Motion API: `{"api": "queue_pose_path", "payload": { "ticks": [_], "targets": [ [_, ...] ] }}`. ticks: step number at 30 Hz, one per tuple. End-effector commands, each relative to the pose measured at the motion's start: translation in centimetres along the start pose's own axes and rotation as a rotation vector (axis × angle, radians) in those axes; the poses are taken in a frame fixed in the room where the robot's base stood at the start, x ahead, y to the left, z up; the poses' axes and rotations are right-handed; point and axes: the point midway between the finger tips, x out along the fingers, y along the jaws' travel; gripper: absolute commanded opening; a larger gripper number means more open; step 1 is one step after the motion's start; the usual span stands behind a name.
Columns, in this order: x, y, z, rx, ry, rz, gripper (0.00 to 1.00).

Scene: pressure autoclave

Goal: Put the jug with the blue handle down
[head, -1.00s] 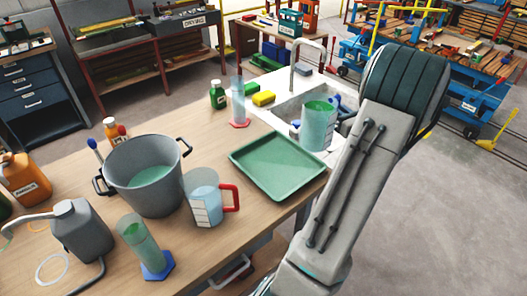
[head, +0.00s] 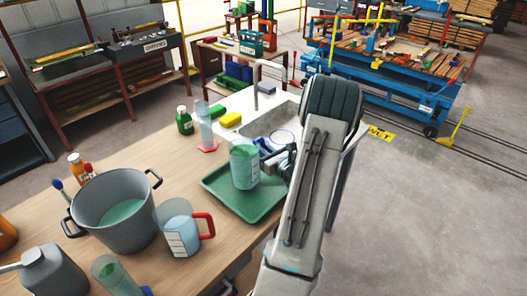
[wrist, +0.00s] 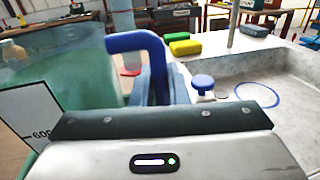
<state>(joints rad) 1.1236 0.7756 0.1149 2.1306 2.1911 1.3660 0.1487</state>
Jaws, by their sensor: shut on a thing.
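The jug with the blue handle (head: 244,167) is clear, with green liquid in it. In the head view it is upright over the green tray (head: 222,207); I cannot tell whether its base touches the tray. In the wrist view the jug (wrist: 60,85) fills the left side, with its blue handle (wrist: 140,42) at my gripper (wrist: 157,85). My gripper is shut on that handle. In the head view my gripper (head: 273,163) is partly hidden behind my arm.
A jug with a red handle (head: 178,229) and a grey pot (head: 113,215) stand left of the tray. A measuring cylinder (head: 205,125), a green bottle (head: 184,121) and a yellow sponge (head: 231,119) stand behind it. The sink (head: 282,120) lies behind right.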

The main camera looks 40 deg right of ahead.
Motion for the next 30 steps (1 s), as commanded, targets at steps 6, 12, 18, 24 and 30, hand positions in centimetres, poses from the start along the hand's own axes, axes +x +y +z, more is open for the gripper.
{"api": "queue_pose_path", "payload": {
  "ticks": [6,12,18,24,30],
  "targets": [
    [0.0,-0.1,-1.6,-0.001,-0.001,0.000,0.00],
    [0.0,-0.1,-1.7,-0.001,-0.001,0.000,0.00],
    [0.0,-0.1,-2.2,-0.001,-0.001,0.000,0.00],
    [0.0,-0.1,-2.0,-0.001,0.000,0.000,0.35],
    [0.0,-0.1,-1.9,-0.001,0.000,0.000,0.35]
  ]
}}
